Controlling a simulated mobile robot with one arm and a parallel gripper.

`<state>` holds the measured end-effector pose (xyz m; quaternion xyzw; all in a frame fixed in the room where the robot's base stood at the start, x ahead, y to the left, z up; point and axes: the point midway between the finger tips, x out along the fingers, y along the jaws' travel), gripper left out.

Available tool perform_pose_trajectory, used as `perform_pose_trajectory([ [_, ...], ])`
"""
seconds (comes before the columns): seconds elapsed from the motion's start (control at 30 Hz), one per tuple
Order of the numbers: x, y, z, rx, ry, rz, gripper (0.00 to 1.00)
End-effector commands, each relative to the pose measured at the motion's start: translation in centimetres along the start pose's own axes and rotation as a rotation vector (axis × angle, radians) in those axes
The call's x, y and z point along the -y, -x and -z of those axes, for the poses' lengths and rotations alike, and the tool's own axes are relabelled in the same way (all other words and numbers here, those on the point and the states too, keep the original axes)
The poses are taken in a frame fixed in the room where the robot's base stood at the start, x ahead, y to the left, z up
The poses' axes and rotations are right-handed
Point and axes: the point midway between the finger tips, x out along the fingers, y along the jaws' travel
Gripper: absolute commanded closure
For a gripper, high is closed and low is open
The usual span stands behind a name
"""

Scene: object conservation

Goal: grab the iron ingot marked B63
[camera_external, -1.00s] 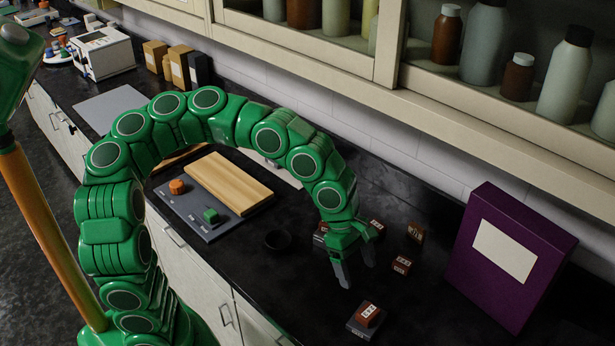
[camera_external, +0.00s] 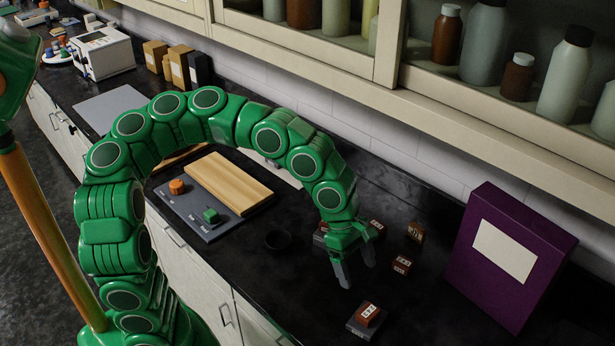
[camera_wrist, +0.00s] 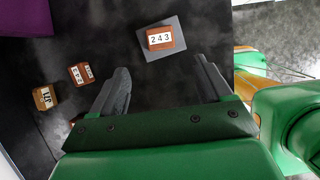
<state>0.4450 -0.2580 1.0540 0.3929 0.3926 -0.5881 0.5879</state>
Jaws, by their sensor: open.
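Several small reddish-brown ingots with white labels lie on the black counter. One ingot (camera_external: 368,313) sits on a small grey pad (camera_external: 354,329); in the wrist view this ingot (camera_wrist: 160,39) seems to read 243. Another ingot (camera_external: 402,264) lies right of my gripper (camera_external: 358,273), with a browner block (camera_external: 415,231) and an ingot (camera_external: 377,225) behind it. One more (camera_external: 320,233) is partly hidden by my gripper. I cannot make out B63 on any label. My gripper is open and empty, pointing down above the counter; its fingers (camera_wrist: 161,72) are apart in the wrist view.
A purple box (camera_external: 505,258) stands at the right. A wall and shelf of bottles run behind. The counter's front edge is near the pad.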

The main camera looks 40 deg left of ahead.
Motion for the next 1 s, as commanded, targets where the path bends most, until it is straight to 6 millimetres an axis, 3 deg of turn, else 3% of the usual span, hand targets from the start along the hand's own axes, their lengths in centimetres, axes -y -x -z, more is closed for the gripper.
perform_pose_trajectory([
  [0.07, 0.0, 0.0, 0.0, 0.000, 0.000, 0.000, 0.28],
  [0.33, -0.1, 0.0, 0.0, 0.000, 0.002, -0.002, 0.28],
  [0.47, -2.2, 0.0, 0.6, 0.000, 0.043, -0.051, 0.28],
  [0.57, -6.3, 0.1, 1.9, -0.003, 0.117, -0.148, 0.28],
  [0.8, -18.9, 2.7, 5.9, 0.029, 0.280, -0.471, 0.28],
  [1.0, -27.1, 5.4, 7.9, 0.091, 0.313, -0.681, 0.28],
])
